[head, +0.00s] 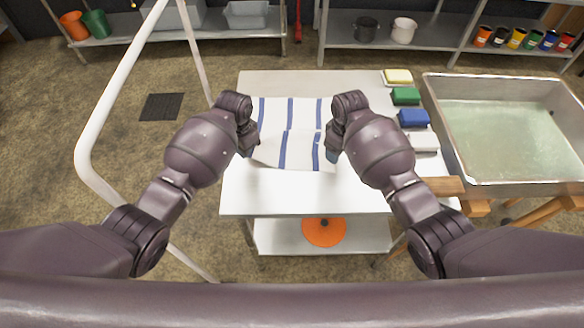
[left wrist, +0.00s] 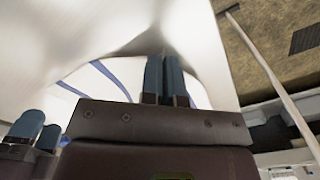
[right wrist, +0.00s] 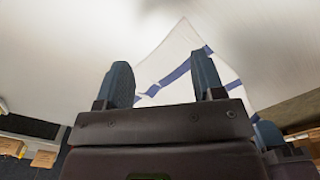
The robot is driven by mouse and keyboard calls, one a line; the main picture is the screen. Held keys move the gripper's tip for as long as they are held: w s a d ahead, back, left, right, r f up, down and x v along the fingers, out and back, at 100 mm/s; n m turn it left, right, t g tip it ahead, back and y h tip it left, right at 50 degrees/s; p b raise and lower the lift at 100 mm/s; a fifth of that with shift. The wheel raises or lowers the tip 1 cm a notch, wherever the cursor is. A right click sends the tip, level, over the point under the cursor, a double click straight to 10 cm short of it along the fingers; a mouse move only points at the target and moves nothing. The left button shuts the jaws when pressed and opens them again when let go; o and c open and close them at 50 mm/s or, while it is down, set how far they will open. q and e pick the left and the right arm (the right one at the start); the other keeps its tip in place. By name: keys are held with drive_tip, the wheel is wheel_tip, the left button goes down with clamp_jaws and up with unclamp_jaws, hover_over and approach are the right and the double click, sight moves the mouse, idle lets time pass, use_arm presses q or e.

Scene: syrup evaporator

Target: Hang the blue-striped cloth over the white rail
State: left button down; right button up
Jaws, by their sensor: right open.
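The blue-striped cloth (head: 290,118) lies on the white-topped table, with a crease across its middle. It also shows in the left wrist view (left wrist: 105,78) and the right wrist view (right wrist: 170,70). The white rail (head: 112,80) stands on the floor left of the table. My left gripper (head: 250,146) is at the cloth's left edge. In the left wrist view its fingers (left wrist: 163,78) are closed together, with cloth at both sides; it appears to pinch the edge. My right gripper (head: 331,150) is at the cloth's right edge. Its fingers (right wrist: 160,80) are apart, with cloth visible between them.
The white table (head: 300,195) is bare in front of the cloth. Yellow, green, blue and white blocks (head: 406,96) line its right side. A metal pan of liquid (head: 505,125) stands further right. An orange disc (head: 323,232) is on the lower shelf. Shelves stand at the back.

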drive_tip(key=shift+d+r, duration=0.1)
drive_tip(key=c, duration=0.3)
drive_tip(key=shift+w+d+r, duration=0.2)
wheel_tip(320, 180, up, 4)
drive_tip(key=d+f+m+t+y, duration=0.1)
drive_tip(key=t, duration=0.2)
drive_tip(key=y, duration=0.2)
approach(329, 167)
drive_tip(key=shift+x, duration=3.45)
drive_tip(key=shift+c, duration=0.5)
